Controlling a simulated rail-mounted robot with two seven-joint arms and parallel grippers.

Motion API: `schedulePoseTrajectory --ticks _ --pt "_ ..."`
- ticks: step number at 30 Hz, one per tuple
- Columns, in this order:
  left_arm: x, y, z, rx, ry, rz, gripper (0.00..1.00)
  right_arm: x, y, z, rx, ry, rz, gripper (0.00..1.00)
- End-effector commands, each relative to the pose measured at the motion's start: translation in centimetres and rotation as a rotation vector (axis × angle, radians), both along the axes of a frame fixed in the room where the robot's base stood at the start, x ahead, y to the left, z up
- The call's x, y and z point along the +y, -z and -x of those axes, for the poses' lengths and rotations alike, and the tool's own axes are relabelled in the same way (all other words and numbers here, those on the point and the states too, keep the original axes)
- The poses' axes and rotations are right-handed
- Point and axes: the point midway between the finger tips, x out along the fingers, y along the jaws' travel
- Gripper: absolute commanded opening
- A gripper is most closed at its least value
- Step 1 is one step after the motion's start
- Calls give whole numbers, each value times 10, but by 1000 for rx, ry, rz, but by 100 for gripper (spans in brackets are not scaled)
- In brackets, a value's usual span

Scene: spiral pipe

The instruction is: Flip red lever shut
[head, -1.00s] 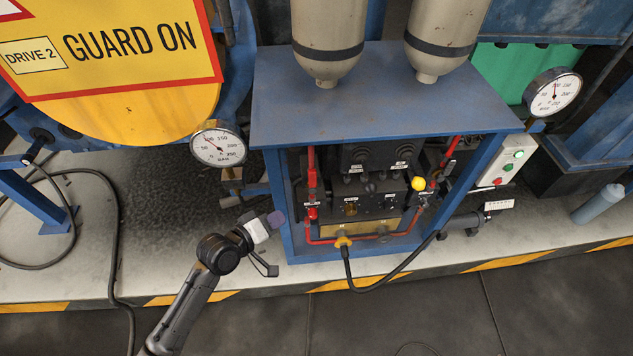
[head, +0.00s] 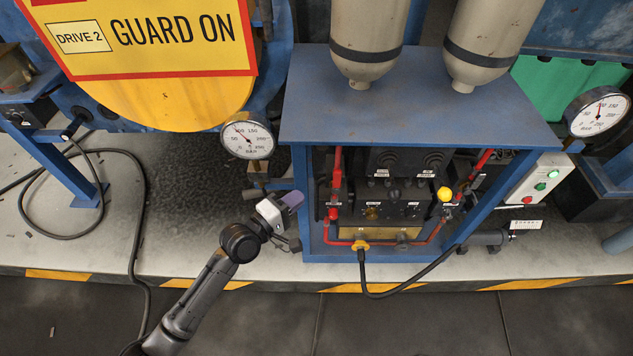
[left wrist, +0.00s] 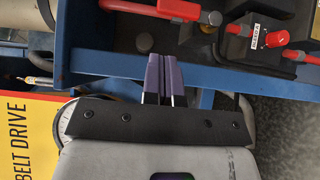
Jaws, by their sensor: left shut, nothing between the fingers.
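Red fittings and pipe sit inside the blue open-front cabinet (head: 420,118). A red lever-like handle (head: 336,185) stands at the cabinet's left side; I cannot tell its exact position. In the left wrist view, a red bar (left wrist: 180,10) and a red fitting (left wrist: 275,38) show beyond the fingers. My left gripper (head: 293,199) is shut and empty, with purple fingertips, just in front of the cabinet's left post. In the left wrist view its fingertips (left wrist: 163,62) are together, apart from the red parts. My right gripper is not in view.
A pressure gauge (head: 248,140) stands left of the cabinet. The floor in front is clear.

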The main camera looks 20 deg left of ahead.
Motion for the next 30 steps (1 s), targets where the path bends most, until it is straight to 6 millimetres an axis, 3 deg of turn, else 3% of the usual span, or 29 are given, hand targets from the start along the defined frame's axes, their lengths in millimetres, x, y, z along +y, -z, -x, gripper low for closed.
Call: schedulePoseTrajectory --ticks 18,30 --pt "-33 2 -77 0 0 0 0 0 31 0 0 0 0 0" --pt "-38 0 -90 1 0 -1 0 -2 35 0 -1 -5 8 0"
